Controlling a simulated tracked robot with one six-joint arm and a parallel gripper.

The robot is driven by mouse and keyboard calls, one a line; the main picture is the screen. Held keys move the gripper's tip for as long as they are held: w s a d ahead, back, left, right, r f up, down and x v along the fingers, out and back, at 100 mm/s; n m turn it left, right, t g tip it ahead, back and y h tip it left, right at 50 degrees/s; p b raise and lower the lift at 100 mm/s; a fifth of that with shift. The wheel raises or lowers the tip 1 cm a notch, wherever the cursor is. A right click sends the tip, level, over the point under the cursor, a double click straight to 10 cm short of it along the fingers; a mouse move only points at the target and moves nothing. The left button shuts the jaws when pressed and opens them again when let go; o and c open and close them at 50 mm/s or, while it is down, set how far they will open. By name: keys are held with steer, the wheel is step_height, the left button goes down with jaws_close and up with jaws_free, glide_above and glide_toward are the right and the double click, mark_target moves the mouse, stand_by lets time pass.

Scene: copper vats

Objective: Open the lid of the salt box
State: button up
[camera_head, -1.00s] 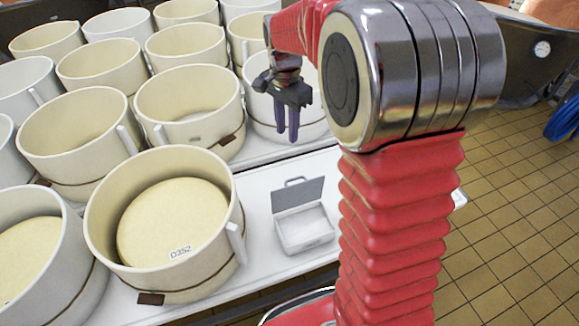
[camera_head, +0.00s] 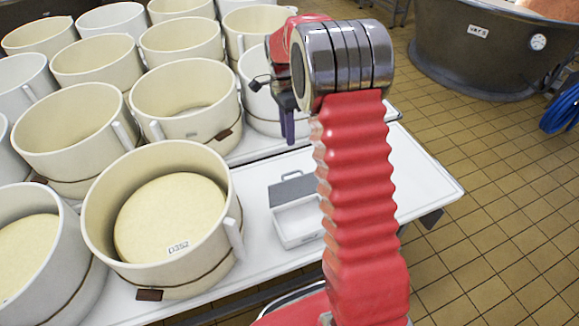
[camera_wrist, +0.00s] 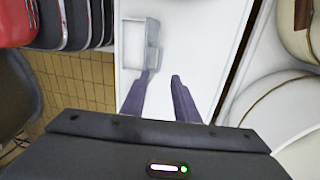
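The salt box (camera_head: 297,225) is a small white box on the white table, with its open top facing up. Its grey lid (camera_head: 292,190) with a handle stands raised along the far side, so the box is open. The arm hides part of the box's right side. In the wrist view, the box (camera_wrist: 133,45) and the raised lid (camera_wrist: 153,45) are ahead of the fingers. My gripper (camera_wrist: 161,77) has its two purple fingers apart with nothing between them. The left fingertip overlaps the lid's handle end in that view; I cannot tell whether they touch. In the head view, my gripper (camera_head: 288,140) hangs beyond the box, partly hidden.
A cream mould (camera_head: 160,220) with a cheese labelled D352 stands close left of the box. Several more moulds fill the tables to the left and behind. The table (camera_head: 415,180) is clear to the right. A dark vat (camera_head: 480,50) stands on the tiled floor.

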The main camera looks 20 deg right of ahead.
glide_toward(293, 185)
steer(key=w+f, duration=0.1)
steer(key=f, duration=0.2)
steer(key=w+f, duration=0.1)
steer(key=f, duration=0.1)
steer(key=shift+w+d+f, duration=0.2)
steer(key=shift+w+d, duration=0.15)
steer(key=shift+d, duration=0.05)
steer(key=shift+c, duration=0.4)
jaws_close()
stand_by(0.9)
